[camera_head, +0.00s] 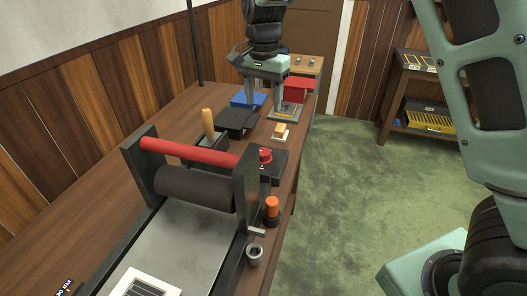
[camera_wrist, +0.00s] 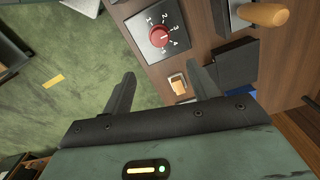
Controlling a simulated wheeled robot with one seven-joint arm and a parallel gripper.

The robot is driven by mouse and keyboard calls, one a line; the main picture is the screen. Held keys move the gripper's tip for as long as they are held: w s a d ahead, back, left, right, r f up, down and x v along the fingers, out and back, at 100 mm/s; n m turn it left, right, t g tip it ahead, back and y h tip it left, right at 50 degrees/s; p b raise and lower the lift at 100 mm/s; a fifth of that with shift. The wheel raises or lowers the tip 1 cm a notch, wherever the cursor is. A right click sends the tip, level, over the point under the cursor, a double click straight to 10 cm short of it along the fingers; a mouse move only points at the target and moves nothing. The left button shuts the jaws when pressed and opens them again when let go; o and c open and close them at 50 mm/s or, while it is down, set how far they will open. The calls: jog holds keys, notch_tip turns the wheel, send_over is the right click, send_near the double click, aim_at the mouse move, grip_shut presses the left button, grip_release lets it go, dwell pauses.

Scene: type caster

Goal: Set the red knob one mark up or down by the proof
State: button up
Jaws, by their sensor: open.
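The red knob (camera_head: 265,154) stands on a dark block beside the right end of the press's red bar. In the wrist view the red knob (camera_wrist: 159,36) sits on a dark dial plate (camera_wrist: 139,24) with white numerals. I cannot tell its exact setting. My gripper (camera_head: 263,104) is open and empty above the far part of the bench, beyond the knob and apart from it. In the wrist view the fingers (camera_wrist: 162,78) are spread, with the knob ahead of them. A white sheet with dark print (camera_head: 145,285) lies on the press bed; I cannot tell if it is the proof.
The press has a dark roller (camera_head: 195,187). A wooden handle (camera_head: 208,123) stands upright behind it. A small wood-topped block (camera_head: 280,130), a blue item (camera_head: 245,99) and a red box (camera_head: 299,88) are near my gripper. An orange-topped item (camera_head: 272,206) stands at the bench edge. Green floor lies right.

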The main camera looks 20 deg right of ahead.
aim_at(264, 151)
notch_tip(264, 151, down, 16)
jog(key=shift+f+p, duration=0.2)
jog(key=shift+p, duration=0.45)
jog(key=c, duration=1)
